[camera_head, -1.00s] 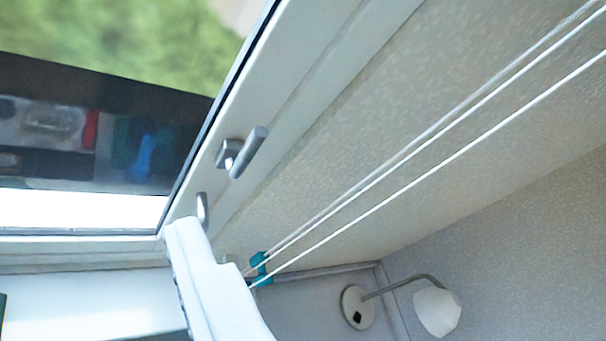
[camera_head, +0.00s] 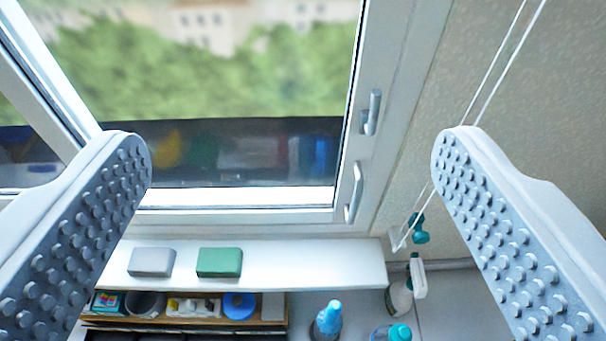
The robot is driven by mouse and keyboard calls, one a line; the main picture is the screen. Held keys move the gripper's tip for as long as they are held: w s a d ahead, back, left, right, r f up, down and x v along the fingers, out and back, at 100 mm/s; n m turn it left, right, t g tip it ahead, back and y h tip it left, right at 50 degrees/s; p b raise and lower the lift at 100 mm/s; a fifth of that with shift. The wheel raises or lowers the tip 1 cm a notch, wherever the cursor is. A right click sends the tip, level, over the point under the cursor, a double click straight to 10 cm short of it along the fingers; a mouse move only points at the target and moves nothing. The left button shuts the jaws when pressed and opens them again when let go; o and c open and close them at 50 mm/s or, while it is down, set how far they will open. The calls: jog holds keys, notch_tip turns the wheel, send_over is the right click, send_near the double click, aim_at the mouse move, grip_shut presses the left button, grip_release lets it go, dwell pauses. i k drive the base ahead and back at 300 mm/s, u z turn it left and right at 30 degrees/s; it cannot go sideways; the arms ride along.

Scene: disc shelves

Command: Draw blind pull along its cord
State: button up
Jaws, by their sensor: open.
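My gripper (camera_head: 291,150) is open and empty, with its two studded grey fingers wide apart at the left and right of the view. White cords (camera_head: 500,62) run down the wall on the right and pass behind the right finger. They come out below it near a teal piece (camera_head: 418,230) at the wall, by the sill's right end. I cannot tell whether this teal piece is the blind pull or a cord holder.
A window (camera_head: 225,85) with handles on its right frame fills the back. A sill (camera_head: 300,266) holds a grey block (camera_head: 152,262) and a green block (camera_head: 219,262). Below are a shelf (camera_head: 183,322) of small items, a blue-capped bottle (camera_head: 327,320) and a spray bottle (camera_head: 401,296).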

aim_at(419, 237)
jog(key=k, duration=0.5)
jog(key=z, duration=0.75)
jog(key=i, duration=0.2)
jog(key=u, duration=0.25)
